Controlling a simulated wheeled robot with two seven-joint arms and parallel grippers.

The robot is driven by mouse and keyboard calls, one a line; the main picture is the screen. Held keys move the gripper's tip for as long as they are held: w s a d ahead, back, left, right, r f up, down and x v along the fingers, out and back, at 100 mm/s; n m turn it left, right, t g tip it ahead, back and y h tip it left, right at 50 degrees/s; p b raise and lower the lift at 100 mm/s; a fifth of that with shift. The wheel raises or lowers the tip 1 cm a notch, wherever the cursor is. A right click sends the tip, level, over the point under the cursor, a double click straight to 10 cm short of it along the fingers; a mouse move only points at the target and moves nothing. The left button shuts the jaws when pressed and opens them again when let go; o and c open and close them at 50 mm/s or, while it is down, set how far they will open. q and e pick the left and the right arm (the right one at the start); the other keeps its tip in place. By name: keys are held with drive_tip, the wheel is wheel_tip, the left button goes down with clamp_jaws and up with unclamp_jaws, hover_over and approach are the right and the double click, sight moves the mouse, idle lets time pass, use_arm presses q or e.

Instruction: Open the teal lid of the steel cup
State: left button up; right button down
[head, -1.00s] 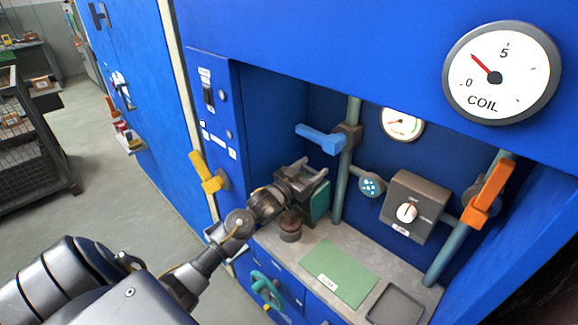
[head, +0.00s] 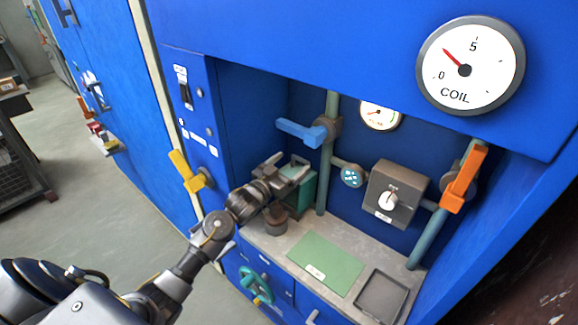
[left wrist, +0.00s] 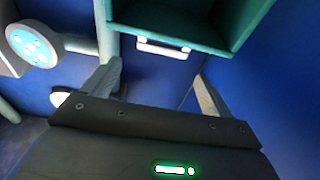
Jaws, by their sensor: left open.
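A small dark grey-brown round vessel (head: 276,222) stands on the counter at the left of the recess in the head view. It may be the steel cup; I cannot make out a teal lid on it. A teal open-fronted box (head: 306,193) stands behind it, partly hidden by my left gripper. The box shows large at the top of the left wrist view (left wrist: 222,45), with a white handle-like piece (left wrist: 165,48) at its edge. My left gripper (head: 287,168) is open and empty, above the vessel and before the box. Its spread fingers show in the left wrist view (left wrist: 157,85). My right gripper is out of view.
A blue lever (head: 300,131) on a pipe is close above the gripper. A yellow lever (head: 187,172) sticks out at left. A green mat (head: 325,263) and grey tray (head: 382,297) lie on the counter. A knob box (head: 395,195) and orange lever (head: 463,180) are at right.

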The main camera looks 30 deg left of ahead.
use_arm(q)
drive_tip(key=b+v, duration=0.1)
drive_tip(key=v, duration=0.9)
drive_tip(key=shift+s+b, duration=0.4)
